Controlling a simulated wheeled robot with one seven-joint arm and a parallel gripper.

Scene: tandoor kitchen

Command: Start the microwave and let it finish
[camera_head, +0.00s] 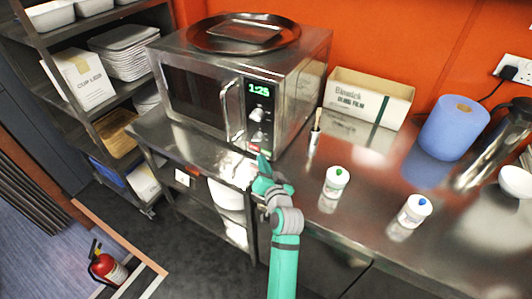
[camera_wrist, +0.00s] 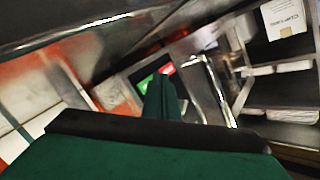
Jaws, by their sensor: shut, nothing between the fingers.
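The steel microwave (camera_head: 205,105) stands on the counter with its door closed. Its lit green display (camera_head: 259,89) seems to read 1:25 or 1:26. Knobs sit below the display, and a red button (camera_head: 254,149) shows low on the panel. My gripper (camera_head: 262,160) is shut and empty, its tip right at the panel's lower end. I cannot tell whether the tip touches a button. The door handle (camera_head: 232,125) is left of the panel.
A round tray (camera_head: 205,36) lies on the microwave. Right of it on the counter are a brush (camera_head: 315,130), two white tubs, a cling film box (camera_head: 366,98) and a blue roll (camera_head: 454,127). Shelving (camera_head: 92,112) stands left; a fire extinguisher (camera_head: 107,268) is on the floor.

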